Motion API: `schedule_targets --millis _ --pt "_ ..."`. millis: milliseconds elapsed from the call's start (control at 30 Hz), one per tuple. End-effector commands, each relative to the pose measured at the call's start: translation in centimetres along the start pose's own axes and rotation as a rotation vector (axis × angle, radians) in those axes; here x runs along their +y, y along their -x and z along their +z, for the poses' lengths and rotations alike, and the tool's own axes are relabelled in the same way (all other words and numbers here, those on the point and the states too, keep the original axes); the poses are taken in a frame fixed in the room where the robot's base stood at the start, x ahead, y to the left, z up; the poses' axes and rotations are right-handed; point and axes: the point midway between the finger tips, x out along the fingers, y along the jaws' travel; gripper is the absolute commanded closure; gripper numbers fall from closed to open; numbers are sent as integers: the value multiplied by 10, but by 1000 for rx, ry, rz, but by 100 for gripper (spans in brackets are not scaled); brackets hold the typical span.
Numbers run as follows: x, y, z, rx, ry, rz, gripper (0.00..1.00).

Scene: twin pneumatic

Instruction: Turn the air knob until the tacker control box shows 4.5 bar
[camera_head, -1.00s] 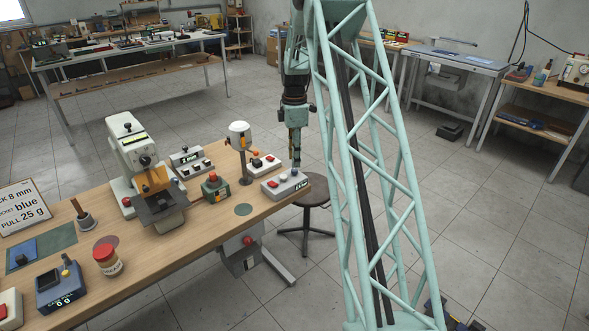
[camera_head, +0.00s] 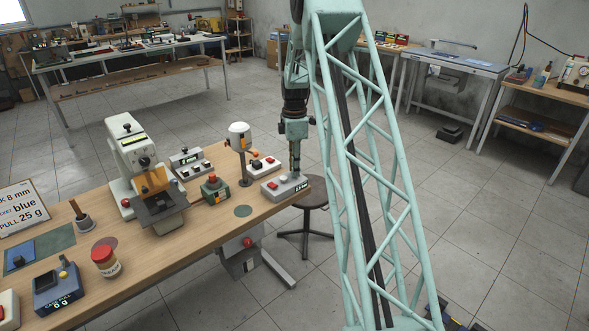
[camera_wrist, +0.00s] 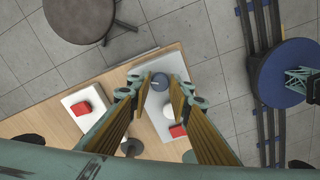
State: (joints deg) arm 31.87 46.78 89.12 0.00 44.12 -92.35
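The tacker control box (camera_head: 272,193) is a light grey box with a red button and a small lit display, at the right end of the wooden bench. The digits are too small to read surely. In the wrist view the grey box (camera_wrist: 160,107) carries a round blue-grey knob (camera_wrist: 160,83). My gripper (camera_head: 295,172) points straight down over the box. In the wrist view its two fingers (camera_wrist: 160,84) stand apart, one on each side of the knob, with what looks like a narrow gap. In the head view the fingers hide the knob.
A second box with a red button (camera_head: 262,164), a post with a white head (camera_head: 239,130) and a green box with a red button (camera_head: 214,188) stand near on the bench. A stool (camera_head: 316,190) stands beyond the bench end.

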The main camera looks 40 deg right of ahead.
Motion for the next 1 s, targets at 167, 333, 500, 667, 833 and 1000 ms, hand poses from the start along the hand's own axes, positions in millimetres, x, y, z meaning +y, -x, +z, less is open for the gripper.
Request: schedule_targets --millis 167,333,500,667,833,1000 --pt "0 0 0 0 0 0 94" --pt "0 0 0 0 -5 0 94" --pt "0 1 0 0 -31 0 94" --pt "0 1 0 0 -85 0 94" --pt "0 2 0 0 -176 0 94" --pt "0 2 0 0 -295 1 94"
